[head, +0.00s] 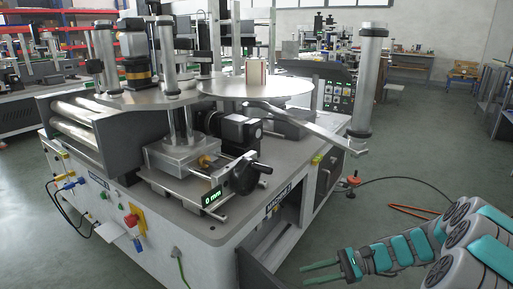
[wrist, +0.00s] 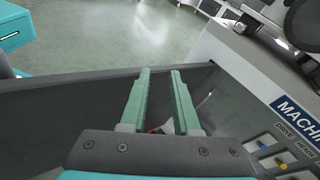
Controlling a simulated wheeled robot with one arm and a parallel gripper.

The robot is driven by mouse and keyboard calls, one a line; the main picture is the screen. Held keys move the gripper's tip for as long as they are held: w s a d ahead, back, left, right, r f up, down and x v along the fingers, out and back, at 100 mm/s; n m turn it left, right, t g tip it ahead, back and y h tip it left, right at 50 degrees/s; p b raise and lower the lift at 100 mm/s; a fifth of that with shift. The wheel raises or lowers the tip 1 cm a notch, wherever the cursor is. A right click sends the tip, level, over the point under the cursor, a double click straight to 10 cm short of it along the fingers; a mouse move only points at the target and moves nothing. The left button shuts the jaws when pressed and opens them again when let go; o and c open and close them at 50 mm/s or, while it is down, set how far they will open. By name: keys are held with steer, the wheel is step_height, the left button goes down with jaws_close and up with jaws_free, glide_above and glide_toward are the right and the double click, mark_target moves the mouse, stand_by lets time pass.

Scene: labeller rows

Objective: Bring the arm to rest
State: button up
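My gripper (head: 321,272) is low at the bottom right of the head view, beside the front corner of the labelling machine (head: 190,255). Its two green fingers lie apart with a gap between them. In the wrist view my gripper (wrist: 160,85) is open, with nothing between the fingertips. Behind the fingers is a dark grey panel (wrist: 60,115), and the machine's labelled side (wrist: 245,65) is on the right. My teal and grey arm reaches in from the right of the head view.
The round plate (head: 255,88) on the machine carries a small red and cream container (head: 255,72). A handwheel (head: 245,175) and a metal post (head: 368,80) stand at the machine's edge. A cable (head: 410,180) lies on the floor. Open floor (head: 430,130) extends right.

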steer(key=s+a+r+n+g+h+b, duration=0.15)
steer(key=s+a+n+h, duration=0.25)
steer(key=s, duration=0.4)
steer(key=s+a+r+n+g+h+b, duration=0.1)
steer(key=s+a+r+n+g+h, duration=0.15)
steer(key=s+n+h, duration=0.4)
steer(key=s+d+n+t+h, duration=0.1)
steer(key=s+d+h, duration=0.1)
steer(key=s, duration=0.5)
steer(key=s+d+n+t+h+b, duration=0.1)
steer(key=s+d+n+t+h, duration=0.1)
steer(key=s, duration=0.6)
steer(key=d+h, duration=0.1)
steer(key=d, duration=0.1)
steer(key=shift+d+f+b, duration=0.25)
steer(key=shift+d+b, duration=0.05)
steer(key=shift+d, duration=0.1)
stand_by(1.8)
